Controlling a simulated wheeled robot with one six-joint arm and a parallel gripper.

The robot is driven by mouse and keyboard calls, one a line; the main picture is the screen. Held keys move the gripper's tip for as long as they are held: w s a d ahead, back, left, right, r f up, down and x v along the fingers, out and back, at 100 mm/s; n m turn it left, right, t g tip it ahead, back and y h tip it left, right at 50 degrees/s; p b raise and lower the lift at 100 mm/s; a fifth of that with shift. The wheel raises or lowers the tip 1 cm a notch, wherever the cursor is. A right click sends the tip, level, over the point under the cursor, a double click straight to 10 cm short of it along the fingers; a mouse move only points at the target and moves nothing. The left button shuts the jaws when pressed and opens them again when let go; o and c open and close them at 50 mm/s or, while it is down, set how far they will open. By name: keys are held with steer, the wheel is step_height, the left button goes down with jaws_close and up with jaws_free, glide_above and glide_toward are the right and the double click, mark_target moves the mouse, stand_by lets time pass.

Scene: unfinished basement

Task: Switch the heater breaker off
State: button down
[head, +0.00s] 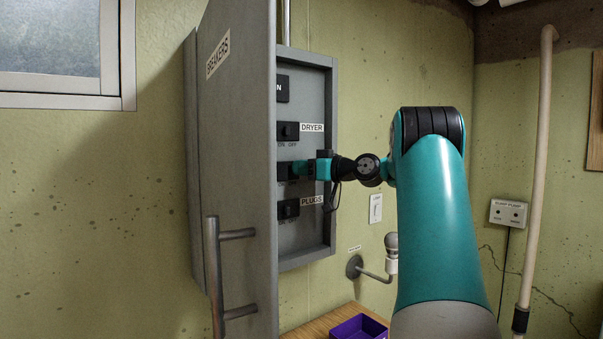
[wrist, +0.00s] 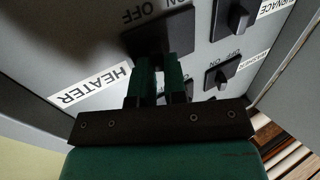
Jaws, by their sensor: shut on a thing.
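The heater breaker (head: 283,171) is a black block in the grey breaker panel, between the dryer and plugs breakers in the head view. In the wrist view the heater breaker (wrist: 150,38) is at top centre, with the HEATER label (wrist: 92,86) to its left. ON and OFF are printed along its edge. My gripper (head: 303,169) reaches in from the right. In the wrist view my gripper (wrist: 158,68) has its two green fingers shut on the heater breaker's switch. The fingers hide the switch, so I cannot tell its setting.
The panel's door (head: 237,130) stands open on the left. The dryer breaker (head: 288,131) is just above and the plugs breaker (head: 288,208) just below. A furnace breaker (wrist: 235,18) shows in the wrist view. A purple tray (head: 358,329) is below.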

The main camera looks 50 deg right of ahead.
steer(key=shift+r, duration=0.1)
steer(key=c, duration=1.2)
jaws_free()
steer(key=shift+o, duration=0.2)
